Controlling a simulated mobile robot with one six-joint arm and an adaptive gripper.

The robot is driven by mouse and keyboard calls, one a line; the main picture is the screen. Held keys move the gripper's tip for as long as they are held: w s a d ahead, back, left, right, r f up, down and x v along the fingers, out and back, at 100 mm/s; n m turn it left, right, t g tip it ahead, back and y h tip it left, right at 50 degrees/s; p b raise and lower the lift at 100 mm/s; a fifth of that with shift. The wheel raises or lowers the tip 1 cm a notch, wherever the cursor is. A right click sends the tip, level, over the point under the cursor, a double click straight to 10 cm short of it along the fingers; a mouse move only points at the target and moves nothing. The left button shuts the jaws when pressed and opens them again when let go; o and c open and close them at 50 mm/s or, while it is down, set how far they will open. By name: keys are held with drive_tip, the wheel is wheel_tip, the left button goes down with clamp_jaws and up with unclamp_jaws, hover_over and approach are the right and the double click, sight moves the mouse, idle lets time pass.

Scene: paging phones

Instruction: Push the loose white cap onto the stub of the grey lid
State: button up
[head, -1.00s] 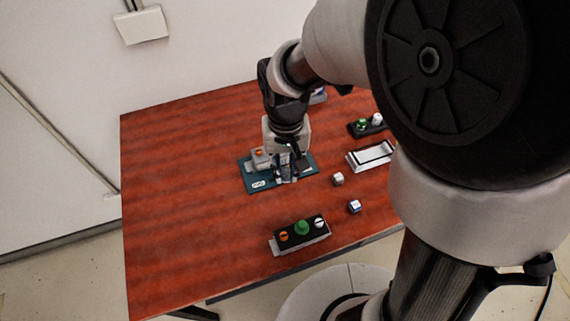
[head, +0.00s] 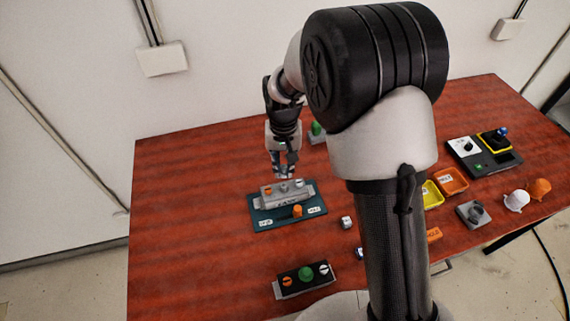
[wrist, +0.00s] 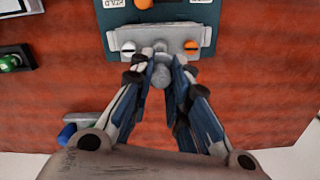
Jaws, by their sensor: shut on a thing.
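A white cap (head: 516,200) lies loose on the table at the far right in the head view. A flat grey lid (head: 462,211) with a grey stub (head: 475,211) on top sits just left of it, apart from it. My gripper (head: 283,174) is far to the left of both, just behind a grey panel (head: 287,195). In the wrist view my gripper (wrist: 161,66) is shut on a small grey piece (wrist: 161,76) by the middle of that panel. The fingers partly hide the piece, and I cannot tell whether it touches the panel.
The panel bears an orange knob (wrist: 190,47) and a white one (wrist: 128,47), on a teal mat (head: 262,223). An orange cap (head: 540,188) lies beside the white one. Yellow (head: 432,196) and orange trays (head: 452,181) stand left of the grey lid.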

drive_tip(key=shift+f+b, duration=1.85)
drive_tip(key=shift+f, duration=1.05)
drive_tip(key=shift+f, duration=0.15)
idle(0.4)
drive_tip(key=o, duration=0.9)
drive_tip(key=shift+c, duration=0.2)
drive_tip(key=o, duration=0.5)
